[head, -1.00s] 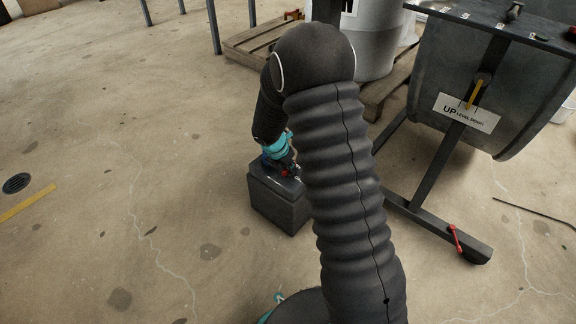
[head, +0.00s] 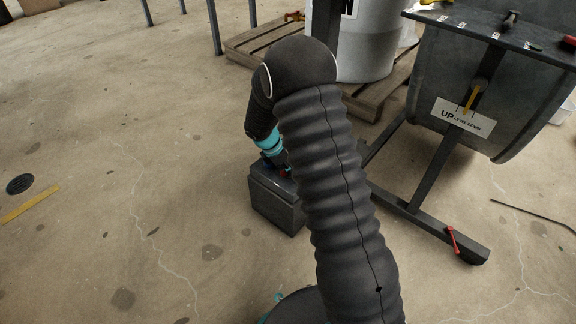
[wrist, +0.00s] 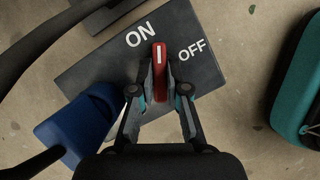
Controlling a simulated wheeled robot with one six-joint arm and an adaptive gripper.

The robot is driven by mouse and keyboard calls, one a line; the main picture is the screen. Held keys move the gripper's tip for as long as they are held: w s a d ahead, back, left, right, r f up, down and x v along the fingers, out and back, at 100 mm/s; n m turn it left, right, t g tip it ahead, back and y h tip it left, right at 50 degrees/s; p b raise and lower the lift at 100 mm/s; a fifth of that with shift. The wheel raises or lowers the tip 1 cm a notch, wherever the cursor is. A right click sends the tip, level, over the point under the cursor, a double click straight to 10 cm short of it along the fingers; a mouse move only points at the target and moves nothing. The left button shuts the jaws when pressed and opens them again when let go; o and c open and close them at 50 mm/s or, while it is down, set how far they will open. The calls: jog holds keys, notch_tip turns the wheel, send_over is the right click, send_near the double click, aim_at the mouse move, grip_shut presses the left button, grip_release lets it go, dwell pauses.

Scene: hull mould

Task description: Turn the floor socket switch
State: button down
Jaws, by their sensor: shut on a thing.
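The floor socket is a dark grey box (head: 277,208) on the concrete floor, left of my arm in the head view. In the wrist view its top (wrist: 88,68) carries white ON and OFF labels. A red switch (wrist: 159,62) with a white mark stands on it, the mark pointing up between the two labels. My gripper (wrist: 161,82) is shut on the red switch, one finger on each side. A blue plug (wrist: 75,125) sits at the left side of the box. In the head view my wrist mostly hides the switch.
A grey mould on a stand (head: 430,185), with a red lever (head: 453,240) at its foot, is at the right. A wooden pallet (head: 250,42) with a pale drum (head: 365,50) stands behind. A floor drain (head: 20,184) and yellow strip lie left. Floor left of the box is clear.

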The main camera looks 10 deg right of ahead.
jog(key=m+g+p, duration=0.1)
jog(key=m, duration=0.2)
jog(key=m+g, duration=0.1)
jog(key=m, duration=0.2)
jog(key=shift+w+m+g+p, duration=0.15)
jog(key=shift+m+g+p, duration=0.15)
jog(key=shift+p, duration=0.1)
jog(key=m+y, duration=0.1)
jog(key=m, duration=0.2)
jog(key=m+g, duration=0.1)
jog(key=m, duration=0.1)
jog(key=shift+d+m+g+y+p, duration=0.1)
jog(key=shift+m+g+y+p, duration=0.2)
jog(key=shift+m+y+p, duration=0.1)
jog(key=c, duration=1.2)
grip_release()
jog(key=shift+o, duration=0.2)
jog(key=v, duration=1.2)
jog(key=shift+w, duration=0.15)
jog(key=shift+w+m, duration=0.1)
jog(key=shift+m, duration=0.2)
